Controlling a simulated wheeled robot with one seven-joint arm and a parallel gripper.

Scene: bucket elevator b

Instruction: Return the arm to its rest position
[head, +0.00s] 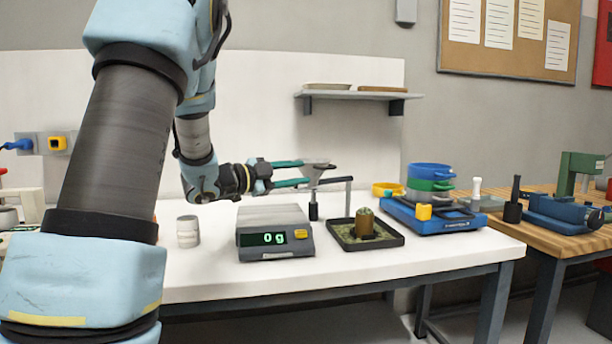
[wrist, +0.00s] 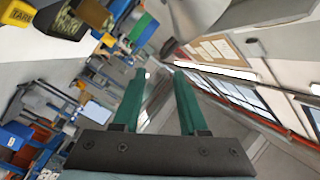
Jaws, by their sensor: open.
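My arm reaches across the left of the head view, and my gripper (head: 302,174) hangs above the white table (head: 400,262), behind and above the scale. Its two green fingers point right and are apart. They also show in the wrist view (wrist: 155,75), parallel, with nothing between them. In the head view the fingertips overlap a grey funnel (head: 319,168) on a stand; I cannot tell if they touch it. The wrist view shows a large grey rounded surface just beyond the fingertips, at the top.
A scale (head: 274,237) reading 0 g, a white jar (head: 187,232) and a black tray (head: 393,240) holding a brown-green cylinder (head: 364,222) stand on the table. A blue device (head: 432,215) with stacked sieves (head: 430,178) is at right. A wall shelf (head: 358,96) hangs above.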

